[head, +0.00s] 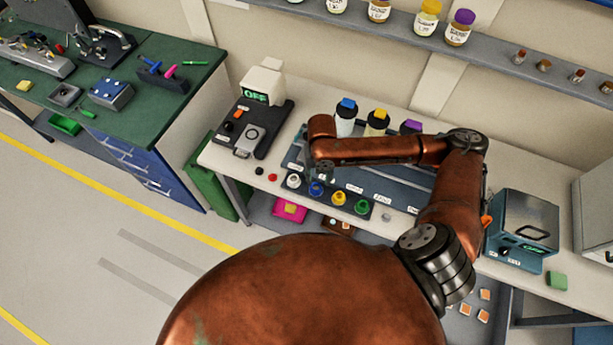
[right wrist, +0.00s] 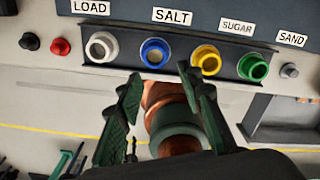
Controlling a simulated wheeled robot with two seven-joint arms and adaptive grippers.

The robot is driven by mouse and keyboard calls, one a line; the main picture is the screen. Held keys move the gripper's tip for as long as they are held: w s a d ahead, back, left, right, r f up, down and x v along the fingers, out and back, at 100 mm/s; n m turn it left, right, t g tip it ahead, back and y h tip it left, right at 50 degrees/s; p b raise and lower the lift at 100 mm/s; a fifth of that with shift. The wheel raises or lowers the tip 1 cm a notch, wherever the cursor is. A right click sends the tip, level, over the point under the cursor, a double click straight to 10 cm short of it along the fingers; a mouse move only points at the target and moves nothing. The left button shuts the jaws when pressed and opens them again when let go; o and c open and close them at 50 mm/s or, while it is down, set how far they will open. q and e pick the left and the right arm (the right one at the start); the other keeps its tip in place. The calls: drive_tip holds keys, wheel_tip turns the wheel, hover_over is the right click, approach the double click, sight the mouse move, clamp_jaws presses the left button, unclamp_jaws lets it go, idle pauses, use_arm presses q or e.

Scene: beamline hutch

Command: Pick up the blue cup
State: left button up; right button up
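The blue cup (head: 316,189) stands in a dark rack on the bench, between the white cup (head: 293,181) and the yellow cup (head: 338,198). In the right wrist view the blue cup (right wrist: 155,53) is upright below the SALT label, just beyond the fingertips. My right gripper (right wrist: 158,88) is open and empty, its fingers spread on either side of the line to the blue cup, apart from it. In the head view my right gripper (head: 314,171) is small and partly hidden by its wrist, just above the rack. My left gripper is not in view.
A green cup (right wrist: 252,67) ends the row at the right. Black (right wrist: 29,41) and red (right wrist: 61,46) knobs lie left of the rack. Lidded bottles (head: 345,118) stand behind my forearm. A device reading OFF (head: 262,85) and a teal box (head: 522,225) flank the row.

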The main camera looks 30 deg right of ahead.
sight(316, 187)
drive_tip(key=shift+w+d+f, duration=0.2)
drive_tip(key=shift+w+f, duration=0.1)
drive_tip(key=shift+f, duration=0.35)
drive_tip(key=shift+s+a+f, duration=0.15)
drive_tip(key=shift+f, duration=0.4)
drive_tip(key=shift+s+a+f, duration=0.15)
drive_tip(key=shift+f, duration=0.4)
drive_tip(key=f, duration=0.3)
drive_tip(key=shift+w+a, duration=0.15)
drive_tip(key=shift+w, duration=0.25)
drive_tip(key=shift+f, duration=0.3)
drive_tip(key=shift+s+f, duration=0.2)
drive_tip(key=shift+w, duration=0.1)
drive_tip(key=shift+c, duration=0.4)
drive_tip(key=c, duration=0.8)
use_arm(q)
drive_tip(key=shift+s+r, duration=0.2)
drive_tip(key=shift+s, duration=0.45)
use_arm(e)
clamp_jaws()
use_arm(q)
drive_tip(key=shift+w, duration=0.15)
use_arm(e)
drive_tip(key=shift+r, duration=0.1)
